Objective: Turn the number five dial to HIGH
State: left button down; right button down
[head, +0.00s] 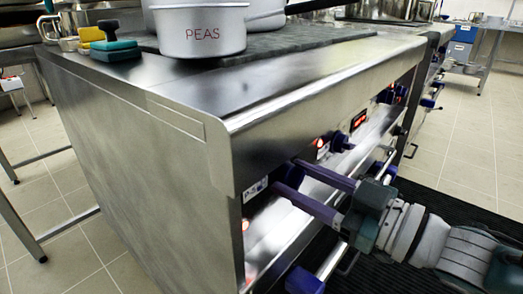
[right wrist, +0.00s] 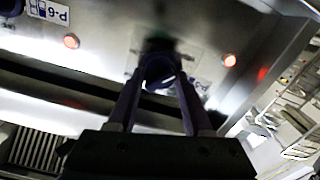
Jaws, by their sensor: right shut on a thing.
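A dark blue dial (head: 291,175) sits on the stove's sloping front panel near its near corner. My right gripper (head: 284,174) reaches in from the lower right, its two purple fingers closed on either side of this dial. In the right wrist view the dial (right wrist: 158,72) is between the fingertips, dark and partly hidden, so its pointer cannot be read. A label reading P-6 (right wrist: 48,11) shows upside down at the upper left there. I cannot read a number five by the held dial. My left gripper is not in view.
More blue dials (head: 341,141) and red lights (head: 320,143) run along the panel. A silver bar (head: 331,261) with blue ends lies below the panel. A pot marked PEAS (head: 203,34) and sponges (head: 115,50) stand on top.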

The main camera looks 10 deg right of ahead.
jog(key=shift+c, duration=1.6)
grip_release()
jog(key=shift+s, duration=0.1)
jog(key=shift+s+d, duration=0.2)
jog(key=shift+d, duration=0.05)
jog(key=p+v, duration=0.2)
jog(key=v, duration=0.7)
jog(key=shift+s, duration=0.1)
